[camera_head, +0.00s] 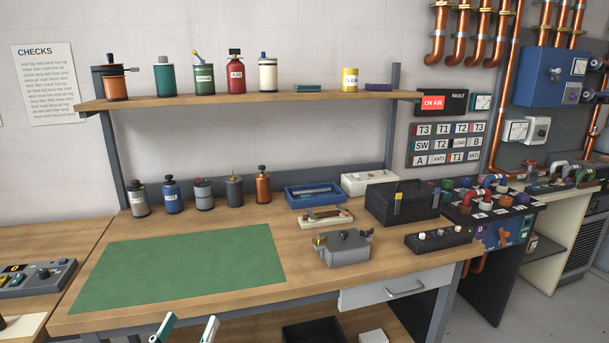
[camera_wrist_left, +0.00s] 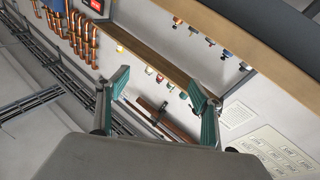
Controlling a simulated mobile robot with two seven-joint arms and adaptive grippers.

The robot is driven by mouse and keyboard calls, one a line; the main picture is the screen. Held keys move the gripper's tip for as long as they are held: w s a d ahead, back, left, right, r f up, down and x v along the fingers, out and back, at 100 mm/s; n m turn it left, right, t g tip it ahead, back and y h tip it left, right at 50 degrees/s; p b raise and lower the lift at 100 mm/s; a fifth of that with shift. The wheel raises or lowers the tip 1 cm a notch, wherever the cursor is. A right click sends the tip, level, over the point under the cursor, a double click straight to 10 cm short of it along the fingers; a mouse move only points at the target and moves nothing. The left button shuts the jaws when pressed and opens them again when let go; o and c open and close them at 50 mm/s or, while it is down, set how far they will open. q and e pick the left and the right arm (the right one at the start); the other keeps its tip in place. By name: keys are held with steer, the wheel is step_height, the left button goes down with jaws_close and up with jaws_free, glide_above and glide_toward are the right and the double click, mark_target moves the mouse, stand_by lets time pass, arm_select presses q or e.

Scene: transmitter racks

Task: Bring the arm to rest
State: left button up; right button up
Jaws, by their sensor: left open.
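My left gripper (camera_head: 187,328) shows at the bottom edge of the head view, in front of the workbench's near edge. Its two green-lined fingers are apart with nothing between them. In the left wrist view the same gripper (camera_wrist_left: 158,98) is open and empty, and the shelf and wall lie far beyond its fingers. The rest of my left arm is out of the head view. My right gripper shows in neither view.
The workbench (camera_head: 310,262) carries a bare green mat (camera_head: 185,268), a grey metal box (camera_head: 343,247), a black toolbox (camera_head: 402,204) and a blue tray (camera_head: 314,195). Several canisters stand at the back and on the shelf (camera_head: 250,99). A black bin (camera_head: 314,331) sits below.

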arm_select(q)
steer(key=s+d+f+m+g, duration=0.1)
steer(key=s+f+g, duration=0.2)
steer(key=s+f, duration=0.3)
steer(key=s+d+f+m+g, duration=0.2)
steer(key=s+f, duration=0.4)
steer(key=f, duration=0.7)
steer(key=s+d+f+m+g, duration=0.2)
steer(key=s+f+g, duration=0.2)
steer(key=f, duration=0.5)
steer(key=shift+s+d+f+g, duration=0.2)
steer(key=shift+s+g, duration=0.2)
steer(key=shift+s, duration=0.65)
